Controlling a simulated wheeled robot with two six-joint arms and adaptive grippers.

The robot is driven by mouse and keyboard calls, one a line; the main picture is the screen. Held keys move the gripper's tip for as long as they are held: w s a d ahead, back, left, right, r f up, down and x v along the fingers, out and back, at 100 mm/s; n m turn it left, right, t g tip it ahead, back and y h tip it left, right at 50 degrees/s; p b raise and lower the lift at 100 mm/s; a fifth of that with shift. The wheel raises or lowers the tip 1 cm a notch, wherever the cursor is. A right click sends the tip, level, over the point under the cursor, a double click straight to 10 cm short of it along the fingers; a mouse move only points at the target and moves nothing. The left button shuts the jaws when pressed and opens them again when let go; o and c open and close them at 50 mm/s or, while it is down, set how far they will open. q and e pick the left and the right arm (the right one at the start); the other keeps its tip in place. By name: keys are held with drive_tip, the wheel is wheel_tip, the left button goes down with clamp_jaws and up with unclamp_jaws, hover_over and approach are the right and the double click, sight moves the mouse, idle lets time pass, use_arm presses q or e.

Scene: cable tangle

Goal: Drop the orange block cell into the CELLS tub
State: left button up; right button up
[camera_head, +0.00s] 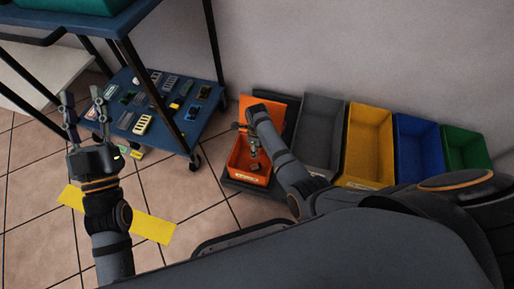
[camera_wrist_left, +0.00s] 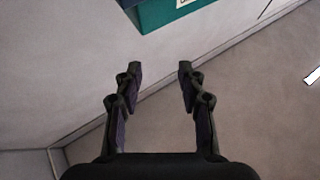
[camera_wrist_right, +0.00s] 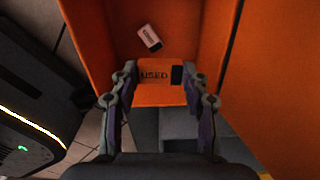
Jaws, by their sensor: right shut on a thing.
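My right gripper (camera_wrist_right: 158,88) is shut on the orange block cell (camera_wrist_right: 157,94), which has a dark end and the word USED. It holds the block over the orange tub (camera_wrist_right: 210,35), whose walls surround the view ahead. In the head view, my right arm reaches over the orange tub (camera_head: 236,160), the leftmost of the row; the block is hard to make out there. The tub's front label is too small to read. A small white and red cell (camera_wrist_right: 150,38) lies inside the tub. My left gripper (camera_head: 84,108) is open and empty, raised left of the blue cart.
Grey (camera_head: 320,125), yellow (camera_head: 369,145), blue (camera_head: 418,150) and green (camera_head: 465,150) tubs stand in a row to the right. A blue cart (camera_head: 190,132) with several small parts stands at the left. A yellow strip (camera_head: 152,228) marks the floor.

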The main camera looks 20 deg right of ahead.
drive_tip(key=shift+f, duration=0.3)
drive_tip(key=o, duration=1.2)
use_arm(q)
drive_tip(key=r, duration=0.1)
drive_tip(key=s+r+t, duration=0.1)
drive_tip(key=r, duration=0.1)
drive_tip(key=s+r+t, duration=0.1)
drive_tip(key=shift+s+d+r+m+h, duration=0.1)
drive_tip(key=shift+s+r+m+h, duration=0.2)
drive_tip(key=shift+r+h, duration=0.1)
use_arm(e)
drive_tip(key=shift+r, duration=0.1)
wheel_tip(320, 180, up, 7)
drive_tip(key=shift+r, duration=0.15)
